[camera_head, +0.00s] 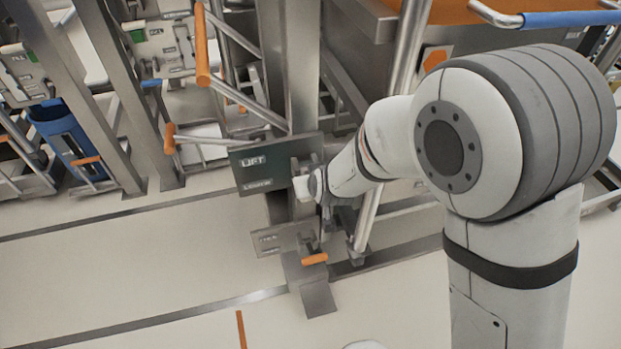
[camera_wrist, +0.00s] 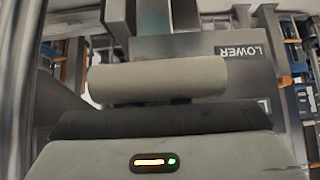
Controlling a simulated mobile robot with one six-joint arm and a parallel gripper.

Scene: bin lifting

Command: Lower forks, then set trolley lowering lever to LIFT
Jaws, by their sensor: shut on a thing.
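The dark sign plate (camera_head: 250,172) on the trolley's metal post reads LIFT above and LOWER below. It also shows upside down in the wrist view (camera_wrist: 215,65), with LOWER readable. My gripper (camera_head: 306,188) is at the right edge of this plate, shut on the lowering lever. The lever is mostly hidden by my gripper, so its exact setting cannot be told. In the wrist view a pale rounded bar crosses in front of my gripper body; I cannot tell whether it is a finger or part of the lever. I cannot make out the forks.
A smaller grey plate (camera_head: 280,240) and an orange-tipped pedal (camera_head: 314,259) sit below my gripper. Orange-gripped handles (camera_head: 202,50) stick out at upper left. A blue bin (camera_head: 62,130) stands at far left. The pale floor (camera_head: 130,260) at lower left is mostly clear.

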